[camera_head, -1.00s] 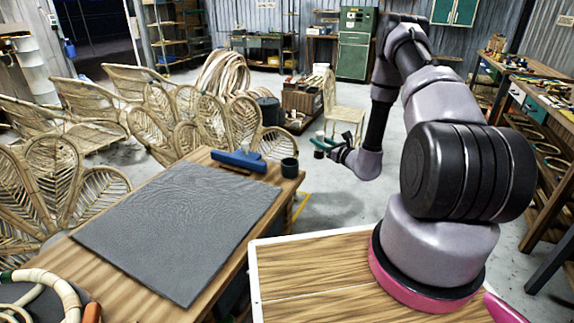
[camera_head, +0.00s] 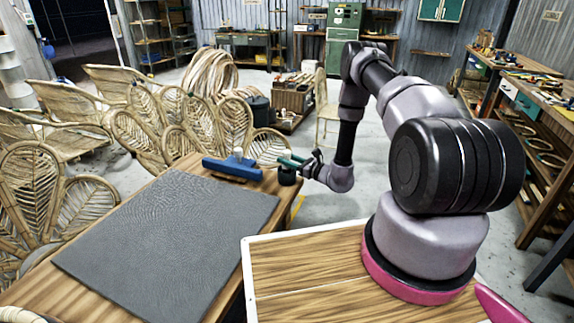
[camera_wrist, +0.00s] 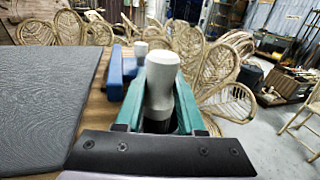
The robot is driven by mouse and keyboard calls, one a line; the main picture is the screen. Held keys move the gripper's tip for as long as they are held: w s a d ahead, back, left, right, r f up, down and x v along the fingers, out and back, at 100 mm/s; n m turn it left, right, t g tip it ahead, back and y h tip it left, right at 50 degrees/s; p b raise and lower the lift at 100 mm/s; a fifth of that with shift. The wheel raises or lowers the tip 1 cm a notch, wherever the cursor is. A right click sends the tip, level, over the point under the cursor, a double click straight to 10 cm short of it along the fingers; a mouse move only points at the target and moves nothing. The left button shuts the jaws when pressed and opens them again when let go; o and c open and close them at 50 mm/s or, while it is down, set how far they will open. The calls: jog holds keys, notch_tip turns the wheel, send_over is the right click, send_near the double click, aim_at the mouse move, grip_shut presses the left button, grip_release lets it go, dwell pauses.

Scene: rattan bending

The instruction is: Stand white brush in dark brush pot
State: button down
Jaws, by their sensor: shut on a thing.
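The white brush (camera_wrist: 161,82) is upright between the two teal fingers of my gripper (camera_wrist: 160,92) in the wrist view. My gripper (camera_head: 290,160) is shut on it. In the head view the gripper is at the dark brush pot (camera_head: 287,177), which stands at the far right corner of the table. The teal fingers show just above the pot's rim. A dark area shows below the brush in the wrist view. The brush's lower end is hidden, so I cannot tell how far it is inside the pot.
A blue holder (camera_head: 231,169) with a white piece (camera_head: 238,155) stands left of the pot on the wooden table (camera_head: 183,172). A grey mat (camera_head: 170,235) covers much of the tabletop. Rattan chairs (camera_head: 150,135) stand behind. Open floor (camera_head: 325,215) lies right of the table.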

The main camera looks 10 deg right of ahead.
jog(key=shift+f, duration=1)
jog(key=shift+f, duration=0.3)
jog(key=c, duration=0.5)
grip_release()
